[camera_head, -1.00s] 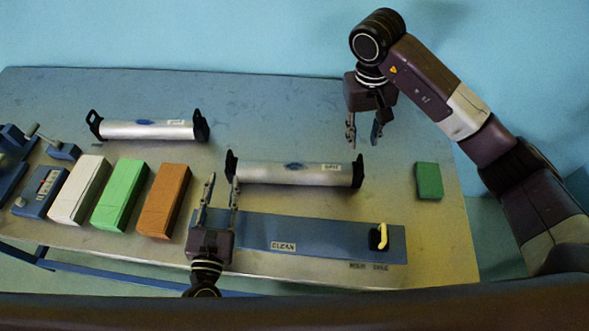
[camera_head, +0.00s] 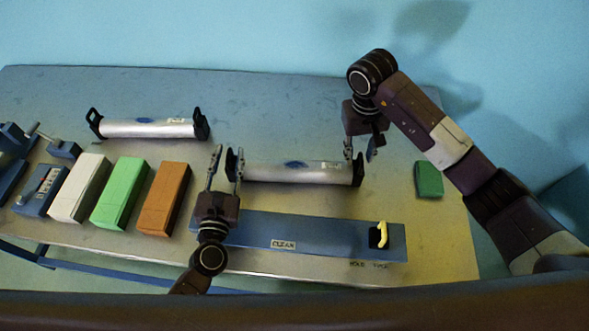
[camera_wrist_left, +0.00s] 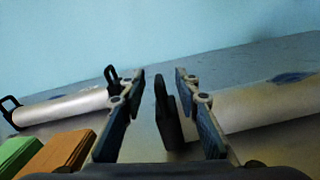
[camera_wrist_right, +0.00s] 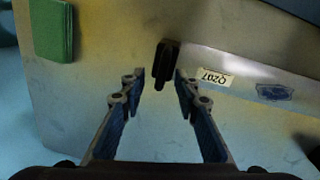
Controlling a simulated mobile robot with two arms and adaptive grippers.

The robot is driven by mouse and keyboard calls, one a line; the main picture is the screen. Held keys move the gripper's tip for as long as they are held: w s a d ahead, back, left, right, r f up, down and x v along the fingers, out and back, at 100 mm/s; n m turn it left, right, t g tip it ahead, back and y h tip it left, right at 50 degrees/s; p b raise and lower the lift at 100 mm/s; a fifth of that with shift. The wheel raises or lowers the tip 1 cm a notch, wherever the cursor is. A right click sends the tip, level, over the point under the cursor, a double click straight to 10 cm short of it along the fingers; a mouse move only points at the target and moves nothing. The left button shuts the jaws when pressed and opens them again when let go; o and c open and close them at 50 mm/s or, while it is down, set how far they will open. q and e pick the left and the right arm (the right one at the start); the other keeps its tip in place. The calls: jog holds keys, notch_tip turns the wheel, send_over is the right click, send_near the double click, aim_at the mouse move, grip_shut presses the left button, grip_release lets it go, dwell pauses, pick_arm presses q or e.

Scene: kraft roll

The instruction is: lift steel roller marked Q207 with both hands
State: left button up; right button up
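The silver roller (camera_head: 280,173) with black end handles lies on the table, right of centre. Its label reads Q207 in the right wrist view (camera_wrist_right: 216,77). My left gripper (camera_head: 227,152) is open at its left handle (camera_head: 231,165), which shows between the fingers in the left wrist view (camera_wrist_left: 168,112), closer to the right finger. My right gripper (camera_head: 359,152) is open over its right handle (camera_head: 358,171), which shows between the fingertips in the right wrist view (camera_wrist_right: 166,64). I cannot tell whether either gripper touches a handle.
A similar roller (camera_head: 148,129) lies further back left. White (camera_head: 79,188), green (camera_head: 119,193) and orange (camera_head: 164,199) blocks stand left of my left gripper. A blue board (camera_head: 310,235) with a yellow-handled item (camera_head: 382,234) lies in front. A small green block (camera_head: 428,180) is at right.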

pick_arm(q)
grip_shut()
pick_arm(e)
grip_shut()
pick_arm(q)
jog(key=shift+w+r, duration=0.1)
jog(key=shift+r, duration=0.15)
pick_arm(e)
jog(key=shift+w+r, duration=0.1)
jog(key=shift+r, duration=0.1)
